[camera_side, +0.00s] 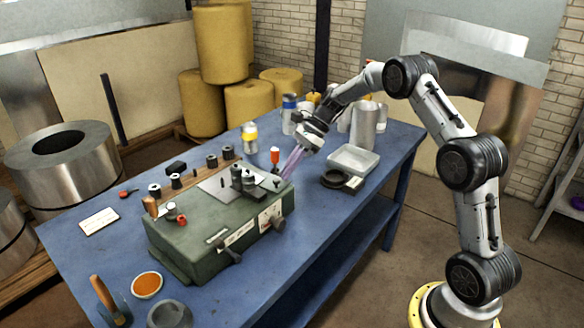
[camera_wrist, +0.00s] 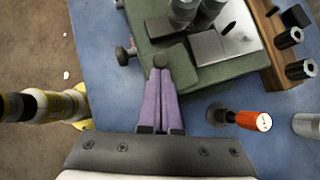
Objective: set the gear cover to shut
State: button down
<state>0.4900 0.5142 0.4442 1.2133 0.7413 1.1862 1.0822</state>
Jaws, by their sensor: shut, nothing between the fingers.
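A green bench machine (camera_side: 215,235) stands on the blue table; its upper part also shows in the wrist view (camera_wrist: 205,75). A dark green flap-like piece (camera_wrist: 181,70) sits at the machine's near end in the wrist view and looks like the gear cover. I cannot tell how far it stands open. My gripper (camera_side: 284,177) points down at the machine's right end in the side view. Its purple fingers are together and empty, with the tips (camera_wrist: 160,62) over or against that piece. Contact is not clear, and the fingers hide part of it.
An orange-handled tool (camera_wrist: 250,120) stands close beside the fingers. A black knob (camera_wrist: 124,55) sticks out from the machine. Cans and bottles stand behind. The table's front right edge is close.

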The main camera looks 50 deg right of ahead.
jog(key=shift+w+a+f, duration=0.15)
jog(key=shift+w+a, duration=0.05)
jog(key=shift+a, duration=0.65)
